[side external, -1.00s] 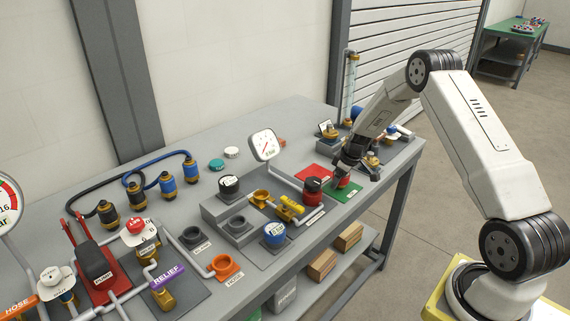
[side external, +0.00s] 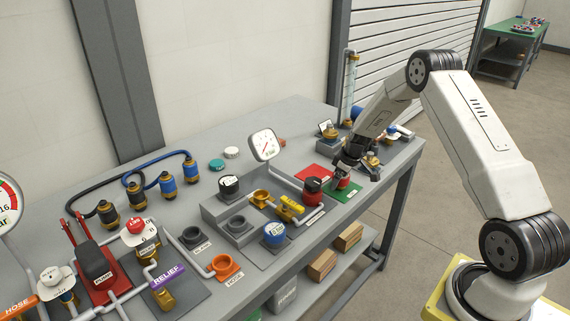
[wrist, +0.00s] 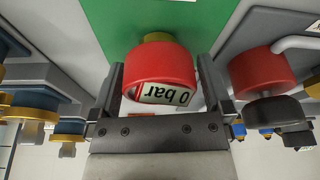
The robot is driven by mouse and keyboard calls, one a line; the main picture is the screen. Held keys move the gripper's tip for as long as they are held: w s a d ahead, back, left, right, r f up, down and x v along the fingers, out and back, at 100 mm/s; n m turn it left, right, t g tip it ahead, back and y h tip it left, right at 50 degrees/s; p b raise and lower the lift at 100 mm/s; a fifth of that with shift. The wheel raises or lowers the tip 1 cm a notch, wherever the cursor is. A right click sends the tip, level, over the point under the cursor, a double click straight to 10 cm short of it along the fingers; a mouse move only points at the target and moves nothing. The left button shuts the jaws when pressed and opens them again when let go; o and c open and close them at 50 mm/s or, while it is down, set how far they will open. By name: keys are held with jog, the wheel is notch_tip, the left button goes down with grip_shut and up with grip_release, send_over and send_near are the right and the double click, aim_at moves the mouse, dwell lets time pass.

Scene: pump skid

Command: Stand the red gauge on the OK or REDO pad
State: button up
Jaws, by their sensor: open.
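The red gauge (wrist: 160,65) has a "0 bar" label and a brass foot. In the wrist view it stands on the green pad (wrist: 105,15), foot toward the pad. My gripper (wrist: 160,72) is open, with one finger on each side of the gauge; a gap shows at the right finger, and contact at the left is hard to tell. In the side view the gauge (side external: 343,183) is partly hidden under my gripper (side external: 355,172), on the green pad (side external: 349,194). The red pad (side external: 311,172) lies just left and looks bare. Pad lettering is unreadable.
A red fitting with a dark top (side external: 313,187) stands close to the left of the green pad, also near my right finger in the wrist view (wrist: 262,72). A grey block with brass parts (side external: 328,143) is behind. The bench's front edge (side external: 385,182) is near.

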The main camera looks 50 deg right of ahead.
aim_at(349, 177)
jog(key=shift+v, duration=5.95)
jog(key=s+a+r+m, duration=0.1)
jog(key=s+a, duration=0.2)
jog(key=a, duration=0.6)
jog(key=s+a+r, duration=0.2)
jog(key=a, duration=0.6)
jog(key=s+a+m, duration=0.1)
jog(key=s+a, duration=0.9)
jog(key=s, duration=0.1)
jog(key=shift+s+g+h, duration=0.15)
jog(key=shift+g+h, duration=0.15)
jog(key=shift+a+f, duration=0.1)
